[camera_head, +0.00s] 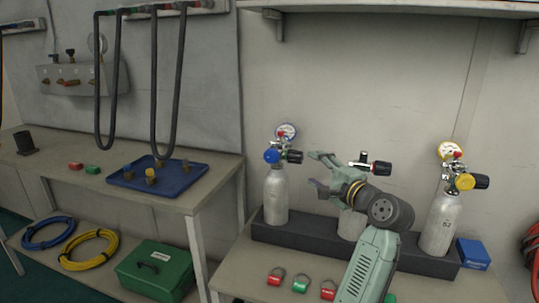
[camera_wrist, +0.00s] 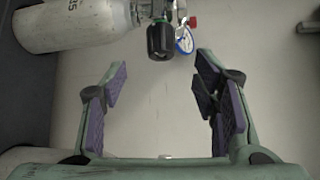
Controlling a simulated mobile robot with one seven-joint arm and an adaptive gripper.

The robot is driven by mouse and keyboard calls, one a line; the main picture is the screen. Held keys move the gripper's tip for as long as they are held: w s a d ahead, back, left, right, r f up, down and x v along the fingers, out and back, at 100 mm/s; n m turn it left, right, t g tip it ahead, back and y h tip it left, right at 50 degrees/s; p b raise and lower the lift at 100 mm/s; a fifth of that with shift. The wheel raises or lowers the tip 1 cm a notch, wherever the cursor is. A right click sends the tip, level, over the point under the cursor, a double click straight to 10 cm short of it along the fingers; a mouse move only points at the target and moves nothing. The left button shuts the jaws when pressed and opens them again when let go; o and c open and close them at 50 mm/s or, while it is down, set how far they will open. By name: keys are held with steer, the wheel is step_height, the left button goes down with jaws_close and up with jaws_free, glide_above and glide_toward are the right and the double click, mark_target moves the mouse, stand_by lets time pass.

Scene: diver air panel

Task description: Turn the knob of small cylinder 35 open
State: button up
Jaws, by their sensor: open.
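A silver cylinder (camera_wrist: 75,22) lies sideways across the top left of the wrist view; its partly cut-off marking looks like 35. A black knob (camera_wrist: 160,40) sits on its valve, beside a blue-rimmed gauge (camera_wrist: 184,41). It appears to be the left cylinder (camera_head: 276,197) in the head view, upright, with a blue knob (camera_head: 271,156) and a black knob (camera_head: 294,156). My gripper (camera_head: 316,171) is open and empty, right of that cylinder. In the wrist view the black knob is beyond the gap between my fingertips (camera_wrist: 162,78), apart from them.
A middle cylinder (camera_head: 350,224) is partly hidden behind my arm. A right cylinder (camera_head: 438,225) has a yellow knob (camera_head: 465,181). All stand in a dark rack (camera_head: 300,238). Red and green padlocks (camera_head: 300,286) lie in front. A blue box (camera_head: 473,253) stands at the right.

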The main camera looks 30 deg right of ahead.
mark_target(301, 162)
steer(key=w, duration=0.3)
steer(key=w+p, duration=0.1)
steer(key=w, duration=0.3)
steer(key=w+d+p, duration=0.1)
steer(key=w, duration=0.2)
steer(key=shift+w+f, duration=0.25)
steer(key=shift+f, duration=0.1)
steer(key=shift+c, duration=0.2)
steer(key=c, duration=1.2)
steer(key=shift+o, duration=0.2)
steer(key=shift+f+b, duration=0.2)
steer(key=shift+b, duration=0.15)
